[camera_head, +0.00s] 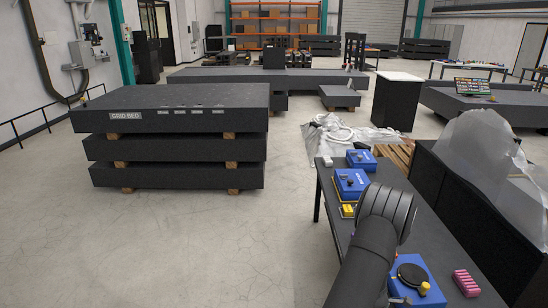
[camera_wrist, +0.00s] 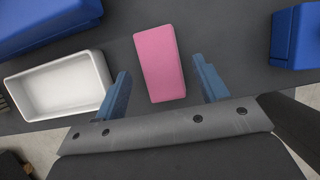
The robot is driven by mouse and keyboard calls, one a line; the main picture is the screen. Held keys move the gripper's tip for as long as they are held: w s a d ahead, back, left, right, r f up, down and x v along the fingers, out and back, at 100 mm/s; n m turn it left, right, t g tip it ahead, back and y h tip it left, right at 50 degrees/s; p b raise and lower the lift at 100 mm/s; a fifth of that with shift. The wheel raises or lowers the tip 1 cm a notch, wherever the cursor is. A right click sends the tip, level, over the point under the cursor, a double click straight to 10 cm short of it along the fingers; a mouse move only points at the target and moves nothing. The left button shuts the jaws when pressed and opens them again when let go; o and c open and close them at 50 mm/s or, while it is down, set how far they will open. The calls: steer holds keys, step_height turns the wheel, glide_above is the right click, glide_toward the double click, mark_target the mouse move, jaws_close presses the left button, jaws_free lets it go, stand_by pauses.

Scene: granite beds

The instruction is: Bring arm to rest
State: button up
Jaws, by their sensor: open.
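My gripper (camera_wrist: 163,84) shows in the wrist view with its two blue fingers spread wide. A plain pink block (camera_wrist: 160,62) lies on the dark bench top and appears between and beyond the fingertips, with a gap on both sides. I cannot tell how high the fingers are above it. In the head view my dark arm (camera_head: 373,245) reaches over the bench (camera_head: 330,190) from the bottom edge. My fingers are hidden there behind my own arm, and the plain pink block cannot be made out.
An empty white tray (camera_wrist: 57,85) lies left of my fingers. Blue units (camera_wrist: 296,37) stand at right and upper left. Along the bench are blue boxes (camera_head: 351,184), a ridged pink piece (camera_head: 465,283) and a plastic-wrapped bulk (camera_head: 475,155) beyond. Stacked granite beds (camera_head: 175,150) stand left; floor between is clear.

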steer(key=v, duration=1)
steer(key=x, duration=1.2)
steer(key=shift+s, duration=0.1)
steer(key=shift+r, duration=0.3)
steer(key=r, duration=0.4)
steer(key=shift+s+d, duration=0.1)
steer(key=shift+s, duration=0.2)
steer(key=s+d+r, duration=0.3)
steer(key=s+r, duration=0.3)
steer(key=s, duration=0.4)
steer(key=w+a+r+m+g+y, duration=0.1)
steer(key=w+a+r+m+g, duration=0.15)
steer(key=w+a+m, duration=0.95)
steer(key=w+a+r+m+g+y, duration=0.1)
steer(key=w+a+m, duration=0.1)
steer(key=a, duration=1.1)
steer(key=w+a+r+m+g+y, duration=0.1)
steer(key=w+a+r+m+y, duration=0.1)
steer(key=a, duration=1.1)
steer(key=shift+w+m, duration=0.25)
steer(key=shift+m, duration=0.35)
